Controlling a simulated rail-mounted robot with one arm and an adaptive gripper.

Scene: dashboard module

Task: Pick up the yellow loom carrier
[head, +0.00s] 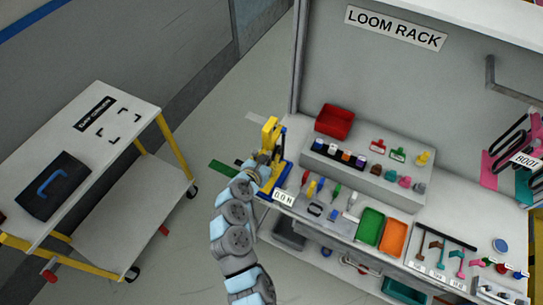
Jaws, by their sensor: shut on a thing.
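The yellow loom carrier (270,132) stands upright at the left end of the loom rack bench, beside a blue upright part (281,160). My arm reaches up from below. My gripper (266,158) is at the lower part of the carrier and is shut on it. The fingers are small and partly hidden by my wrist. I cannot tell whether the carrier's lower end touches the blue part or the bench.
A red bin (334,121) and a grey stepped block (365,172) with small coloured parts stand right of the carrier. Green (370,226) and orange (393,237) trays lie nearer the front. A cart (75,150) with a dark case (52,187) stands left across open floor.

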